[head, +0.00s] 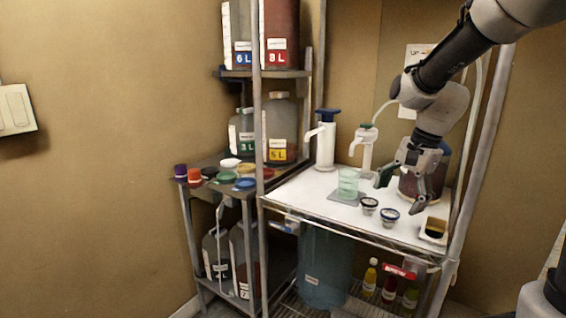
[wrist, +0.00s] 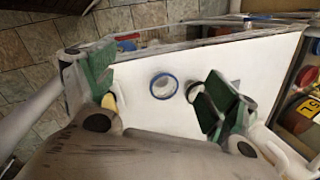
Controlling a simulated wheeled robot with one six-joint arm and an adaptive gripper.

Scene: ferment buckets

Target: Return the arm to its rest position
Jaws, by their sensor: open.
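My gripper (head: 401,190) hangs from my arm above the right part of the white table top (head: 315,192). Its fingers are spread apart with nothing between them. In the wrist view my gripper (wrist: 162,92) shows two green pads standing wide apart over the white surface. A small blue-rimmed jar (wrist: 164,86) shows between the pads, below them. A second round jar (wrist: 192,92) is partly hidden by the right pad. In the head view the two small jars (head: 370,206) (head: 390,217) stand near the table's front edge, apart from the gripper.
A green-tinted beaker (head: 348,183) stands on a grey pad. White pump bottles (head: 325,145) (head: 364,150) stand behind. A dark bucket (head: 408,186) is partly hidden behind my gripper. Shelves with jugs (head: 279,130) rise at left.

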